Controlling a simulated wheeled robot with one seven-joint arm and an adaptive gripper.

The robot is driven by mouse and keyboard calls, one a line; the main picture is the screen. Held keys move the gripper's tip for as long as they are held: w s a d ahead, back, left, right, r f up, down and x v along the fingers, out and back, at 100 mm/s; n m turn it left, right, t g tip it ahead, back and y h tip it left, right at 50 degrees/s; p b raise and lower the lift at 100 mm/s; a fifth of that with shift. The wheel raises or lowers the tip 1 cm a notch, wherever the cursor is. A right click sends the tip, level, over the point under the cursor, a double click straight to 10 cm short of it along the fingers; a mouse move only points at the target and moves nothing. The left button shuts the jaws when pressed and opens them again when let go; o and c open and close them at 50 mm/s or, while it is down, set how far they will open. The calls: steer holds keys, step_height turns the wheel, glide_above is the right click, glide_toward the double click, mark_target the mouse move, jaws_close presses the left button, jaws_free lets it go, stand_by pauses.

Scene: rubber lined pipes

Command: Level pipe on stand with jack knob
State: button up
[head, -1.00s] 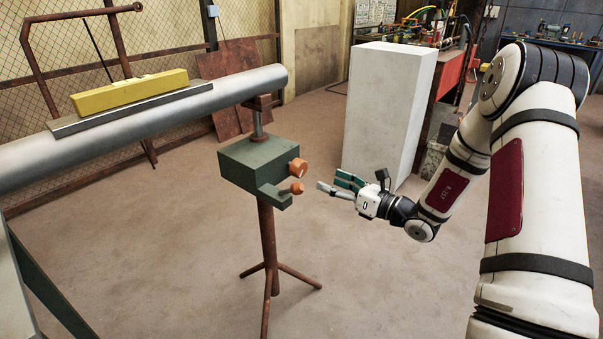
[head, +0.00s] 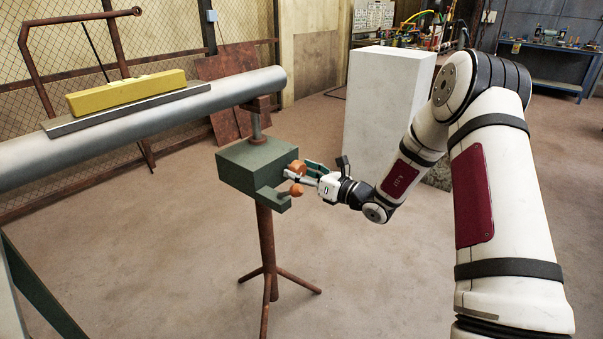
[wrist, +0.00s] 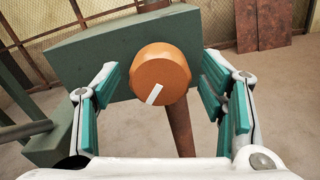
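The grey pipe (head: 120,123) rests on the jack stand (head: 247,168), tilted up toward its right end. A yellow spirit level (head: 125,92) lies on a flat grey bar (head: 128,111) on top of the pipe. In the wrist view the orange knob (wrist: 160,74) with a white mark sits between my open fingers (wrist: 163,95), with a gap on each side. The level's bubble is too small to read.
A white block (head: 388,105) stands behind my arm. Rusty sheets (head: 238,92) lean by the mesh fence at the back. A workbench (head: 550,65) is at the far right. The floor around the stand's tripod feet (head: 270,280) is clear.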

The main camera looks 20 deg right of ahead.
steer(key=c, duration=1.1)
steer(key=shift+n, duration=0.3)
steer(key=n+b, duration=0.2)
steer(key=n, duration=0.1)
steer(key=shift+f, duration=0.1)
steer(key=n+b, duration=0.2)
steer(key=n, duration=0.2)
steer(key=n+b, duration=0.4)
steer(key=b, duration=0.1)
steer(key=shift+f, duration=0.15)
steer(key=n+b, duration=0.3)
steer(key=b, duration=0.1)
steer(key=shift+r, duration=0.2)
